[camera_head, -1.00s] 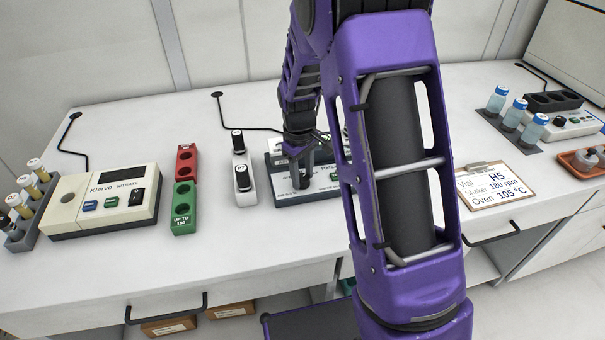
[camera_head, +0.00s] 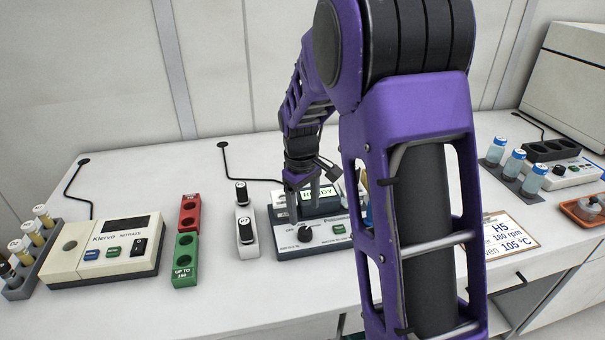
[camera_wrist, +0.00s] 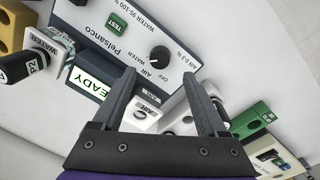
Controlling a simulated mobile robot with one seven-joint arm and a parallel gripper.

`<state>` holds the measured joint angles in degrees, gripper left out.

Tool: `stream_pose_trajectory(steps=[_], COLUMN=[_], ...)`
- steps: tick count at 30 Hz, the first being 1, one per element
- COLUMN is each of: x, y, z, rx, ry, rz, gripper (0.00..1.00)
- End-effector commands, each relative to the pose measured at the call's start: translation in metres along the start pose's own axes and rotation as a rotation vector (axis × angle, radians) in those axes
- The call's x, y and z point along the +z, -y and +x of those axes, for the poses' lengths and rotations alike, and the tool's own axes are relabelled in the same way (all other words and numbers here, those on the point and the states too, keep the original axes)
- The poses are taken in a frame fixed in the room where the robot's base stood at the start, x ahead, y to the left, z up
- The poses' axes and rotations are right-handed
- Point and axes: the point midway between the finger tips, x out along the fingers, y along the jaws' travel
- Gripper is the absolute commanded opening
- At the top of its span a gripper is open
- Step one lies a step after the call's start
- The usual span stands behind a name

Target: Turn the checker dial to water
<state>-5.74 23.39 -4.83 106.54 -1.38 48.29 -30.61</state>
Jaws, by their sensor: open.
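The checker (camera_head: 288,252), a dark grey and white box marked Pelsanco, stands on the bench; its panel (camera_wrist: 92,22) fills the upper left of the wrist view. Its black round dial (camera_head: 305,233) faces up at the front and also shows in the wrist view (camera_wrist: 159,53). A small white mark on the dial seems to face the AIR label, though the print is small. A lit green display (camera_wrist: 91,88) reads READY. My gripper (camera_head: 303,203) is open and empty, its fingers apart (camera_wrist: 162,76), behind and above the dial without visible contact.
A green TEST button (camera_wrist: 117,23) sits beside the dial. Red and green blocks (camera_head: 186,245) and a Klervo meter (camera_head: 112,245) are farther left. Bare bench lies in front.

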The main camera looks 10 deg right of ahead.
Motion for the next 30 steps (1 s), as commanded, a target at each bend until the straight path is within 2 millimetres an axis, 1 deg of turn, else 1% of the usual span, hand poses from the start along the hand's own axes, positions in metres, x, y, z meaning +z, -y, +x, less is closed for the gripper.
stream_pose_trajectory(steps=[1, 6, 9, 12, 15, 18, 30], x=[-0.001, -0.001, -0.001, -0.001, 0.0, 0.0, 0.0], y=[-0.001, 0.0, 0.0, 0.0, 0.0, 0.0, 0.0], z=[-0.017, -0.056, -0.075, -0.089, -0.098, -0.101, -0.102], rx=[0.003, 0.002, 0.002, 0.001, 0.001, 0.0, 0.0], ry=[-0.004, -0.004, -0.003, -0.002, -0.001, -0.001, 0.0], rz=[0.0, 0.0, 0.0, 0.0, 0.0, 0.0, 0.0], gripper=[0.75, 0.75, 0.75, 0.75, 0.75, 0.75, 0.75])
